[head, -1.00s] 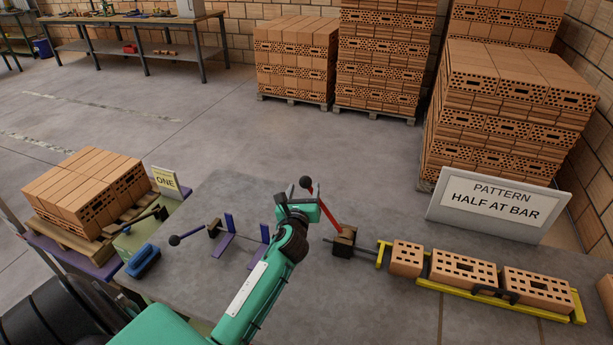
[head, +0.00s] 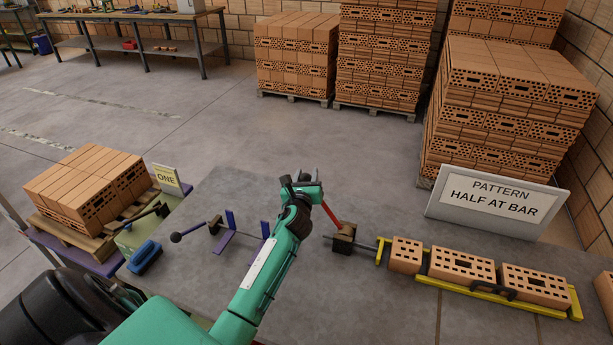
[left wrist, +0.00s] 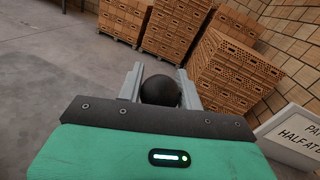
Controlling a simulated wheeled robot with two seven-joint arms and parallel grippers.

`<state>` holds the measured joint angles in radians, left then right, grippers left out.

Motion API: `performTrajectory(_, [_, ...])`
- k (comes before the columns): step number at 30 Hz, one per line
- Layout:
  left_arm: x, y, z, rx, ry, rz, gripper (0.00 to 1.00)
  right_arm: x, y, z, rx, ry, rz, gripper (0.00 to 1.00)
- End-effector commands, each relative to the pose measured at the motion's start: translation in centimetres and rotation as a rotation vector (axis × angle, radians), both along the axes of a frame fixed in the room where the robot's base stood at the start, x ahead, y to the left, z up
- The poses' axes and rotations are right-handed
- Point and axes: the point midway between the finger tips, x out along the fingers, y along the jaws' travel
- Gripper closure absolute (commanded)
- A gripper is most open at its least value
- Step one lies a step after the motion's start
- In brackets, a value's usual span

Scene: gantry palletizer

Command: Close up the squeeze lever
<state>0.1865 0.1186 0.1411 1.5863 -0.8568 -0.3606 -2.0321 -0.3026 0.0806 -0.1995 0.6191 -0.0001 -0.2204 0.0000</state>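The squeeze lever (head: 332,215) is a red bar with a black ball knob, mounted on a brown block (head: 344,238). It leans up and to the left, away from the bricks. My left gripper (head: 304,179) is at the lever's upper end, partly covering it. In the left wrist view the black knob (left wrist: 160,91) sits between the two grey fingers, which stand apart on either side of it with little room. Firm contact does not show. A rod runs from the block to a yellow clamp frame (head: 379,254) around a row of bricks (head: 462,267). My right gripper is not in view.
A sign (head: 491,203) reading "PATTERN HALF AT BAR" stands behind the bricks. Left of my arm are a purple bracket (head: 231,242) with a ball-ended handle, a blue brush (head: 145,257) and a brick pallet (head: 88,190). The tabletop behind the lever is clear.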

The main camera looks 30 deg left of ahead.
Motion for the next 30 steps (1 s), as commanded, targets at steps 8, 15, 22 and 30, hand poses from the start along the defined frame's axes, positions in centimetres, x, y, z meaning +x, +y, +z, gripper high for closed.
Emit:
performTrajectory(8, [0.0, -0.2, 0.2, 0.012, 0.003, -0.001, 1.0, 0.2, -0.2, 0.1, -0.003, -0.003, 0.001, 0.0])
performTrajectory(15, [0.5, -2.0, 1.6, 0.102, 0.023, -0.001, 1.0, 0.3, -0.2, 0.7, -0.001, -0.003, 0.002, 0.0])
performTrajectory(22, [1.4, -5.9, 3.4, 0.276, 0.065, -0.002, 1.0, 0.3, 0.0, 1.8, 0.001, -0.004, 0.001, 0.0])
performTrajectory(30, [2.8, -11.8, 4.7, 0.525, 0.124, -0.003, 1.0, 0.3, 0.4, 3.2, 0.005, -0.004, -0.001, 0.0])
